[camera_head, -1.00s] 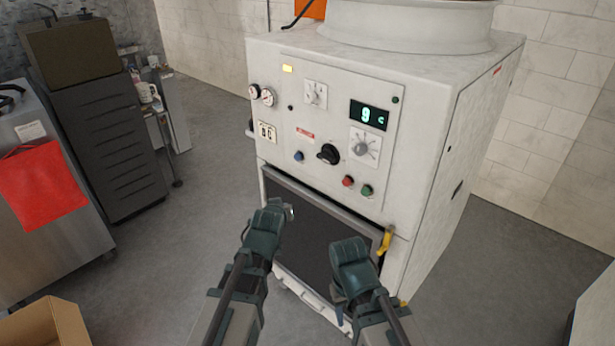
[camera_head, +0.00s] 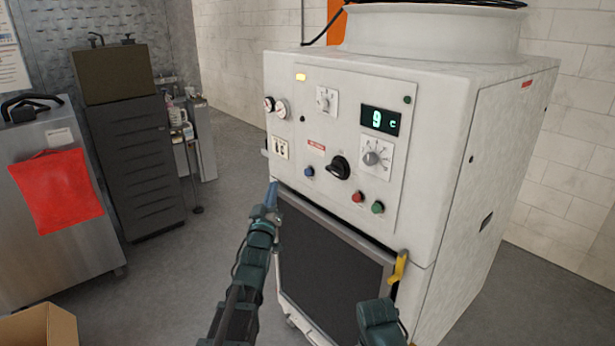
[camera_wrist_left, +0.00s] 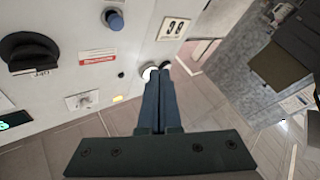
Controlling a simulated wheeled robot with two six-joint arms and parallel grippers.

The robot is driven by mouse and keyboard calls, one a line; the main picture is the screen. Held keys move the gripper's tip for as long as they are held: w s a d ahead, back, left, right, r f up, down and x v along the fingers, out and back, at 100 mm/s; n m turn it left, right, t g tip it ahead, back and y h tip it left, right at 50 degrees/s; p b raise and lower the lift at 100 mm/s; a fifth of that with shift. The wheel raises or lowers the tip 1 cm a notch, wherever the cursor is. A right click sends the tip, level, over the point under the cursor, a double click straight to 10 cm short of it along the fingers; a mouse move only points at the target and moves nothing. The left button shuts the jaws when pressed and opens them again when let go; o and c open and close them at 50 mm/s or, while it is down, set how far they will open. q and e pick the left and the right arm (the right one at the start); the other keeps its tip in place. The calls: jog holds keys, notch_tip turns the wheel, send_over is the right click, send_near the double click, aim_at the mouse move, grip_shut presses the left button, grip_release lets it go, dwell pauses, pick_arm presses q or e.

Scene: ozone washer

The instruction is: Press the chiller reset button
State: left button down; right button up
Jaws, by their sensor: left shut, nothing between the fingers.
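The white chiller cabinet (camera_head: 365,215) has a control panel with a blue button (camera_head: 309,172), a red button (camera_head: 358,197) and a green button (camera_head: 377,207). Which one is the reset button I cannot read. The blue button also shows at the upper left of the left wrist view (camera_wrist_left: 114,19). My left gripper (camera_head: 271,190) is shut and empty, pointing up at the cabinet's left side, below and left of the blue button. Its closed fingers (camera_wrist_left: 160,85) show apart from that button in the left wrist view. My right gripper (camera_head: 380,318) is low at the bottom edge, its fingers not clear.
A black rotary knob (camera_head: 339,167), a dial (camera_head: 376,157) and a lit display (camera_head: 380,120) reading 9 C share the panel. A yellow handle (camera_head: 398,266) sticks out below.

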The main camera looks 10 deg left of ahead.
pick_arm(q)
jog(key=shift+w, duration=0.1)
jog(key=w+d, duration=0.5)
jog(key=w, duration=0.1)
jog(key=shift+w+d, duration=0.25)
jog(key=shift+w, duration=0.15)
dwell(2.1)
jog(key=shift+w+d, duration=0.2)
jog(key=shift+w, duration=0.15)
jog(key=shift+w+d, duration=0.3)
jog(key=shift+w, duration=0.05)
dwell(0.8)
jog(key=shift+s, duration=0.1)
jog(key=shift+s+a, duration=0.5)
jog(key=shift+s, duration=0.1)
jog(key=shift+s+a, duration=0.8)
jog(key=shift+s, duration=0.2)
jog(key=shift+s+a, duration=0.75)
jog(key=shift+s, duration=0.25)
